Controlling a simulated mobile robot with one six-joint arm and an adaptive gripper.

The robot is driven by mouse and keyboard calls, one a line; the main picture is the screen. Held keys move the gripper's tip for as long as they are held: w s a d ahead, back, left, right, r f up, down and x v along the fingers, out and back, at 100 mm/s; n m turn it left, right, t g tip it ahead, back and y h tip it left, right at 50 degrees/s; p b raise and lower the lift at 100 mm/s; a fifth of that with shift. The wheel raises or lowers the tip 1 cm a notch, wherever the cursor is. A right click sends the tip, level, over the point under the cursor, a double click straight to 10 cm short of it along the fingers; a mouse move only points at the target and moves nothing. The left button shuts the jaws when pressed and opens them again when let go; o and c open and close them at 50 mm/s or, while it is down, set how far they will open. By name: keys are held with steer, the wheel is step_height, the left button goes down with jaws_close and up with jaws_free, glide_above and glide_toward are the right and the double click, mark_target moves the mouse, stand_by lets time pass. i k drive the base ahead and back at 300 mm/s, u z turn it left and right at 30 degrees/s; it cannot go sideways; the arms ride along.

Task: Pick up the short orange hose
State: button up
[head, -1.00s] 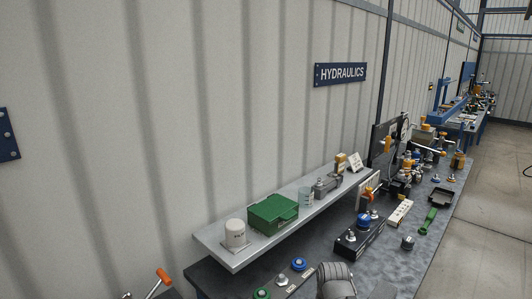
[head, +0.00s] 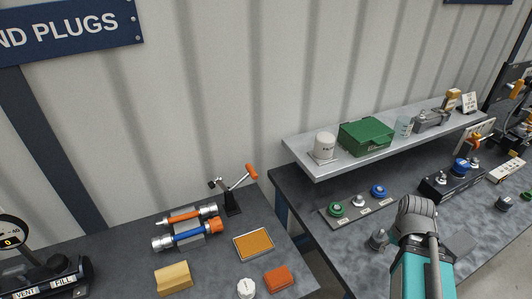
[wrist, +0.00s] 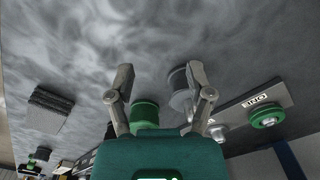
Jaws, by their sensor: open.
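The short orange hose (head: 186,215) has metal ends and lies on a small rack on the left bench in the head view. A longer blue hose (head: 187,235) with an orange end lies in front of it on the same rack. My gripper (wrist: 160,82) is open in the wrist view, with its two grey fingers spread and nothing held between them. It is over the right bench, well to the right of the orange hose. The orange hose does not show in the wrist view.
A lever tool with an orange handle (head: 251,172) stands right of the hoses. A yellow block (head: 173,278), an orange-topped tray (head: 254,244) and a red block (head: 278,279) lie in front. A grey shelf (head: 315,170) overhangs the right bench. A green fitting (wrist: 146,114) is near my fingers.

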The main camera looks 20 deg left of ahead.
mark_target(204, 211)
steer(key=u, duration=1.2)
